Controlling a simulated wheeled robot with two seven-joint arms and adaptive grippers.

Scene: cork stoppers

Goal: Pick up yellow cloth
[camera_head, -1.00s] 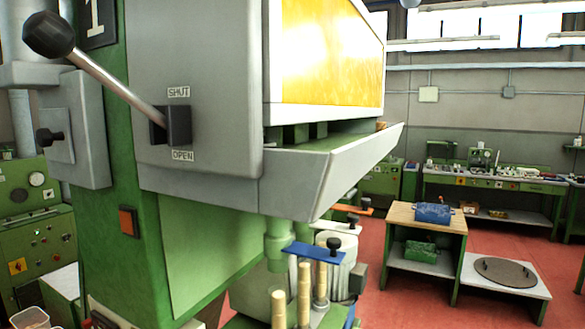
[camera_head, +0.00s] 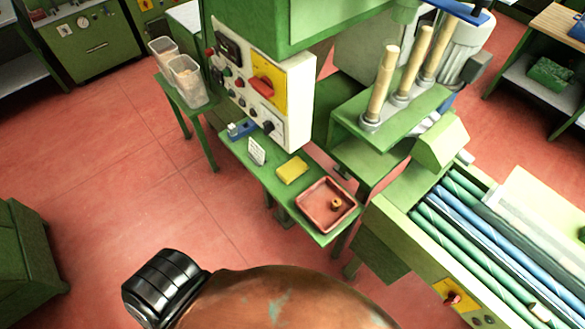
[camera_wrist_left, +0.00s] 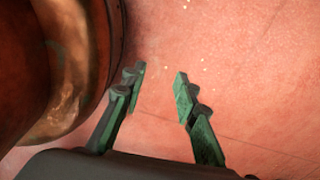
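The yellow cloth (camera_head: 292,170) lies flat as a small folded pad on a narrow green shelf (camera_head: 262,178) below the machine's control panel. It sits between a small white sign and a red tray. My left gripper (camera_wrist_left: 160,75) shows in the left wrist view with its two green fingers apart and nothing between them. Only red floor shows beyond the fingers, and the cloth is not in that view. Neither gripper is in the head view, and my right gripper is in no view.
The red tray (camera_head: 312,198) holds a small cork-coloured piece (camera_head: 336,204). The white sign (camera_head: 256,152) and a blue item (camera_head: 241,129) stand left of the cloth. The control panel (camera_head: 290,112) rises behind. Open red floor (camera_head: 130,190) lies left of the shelf.

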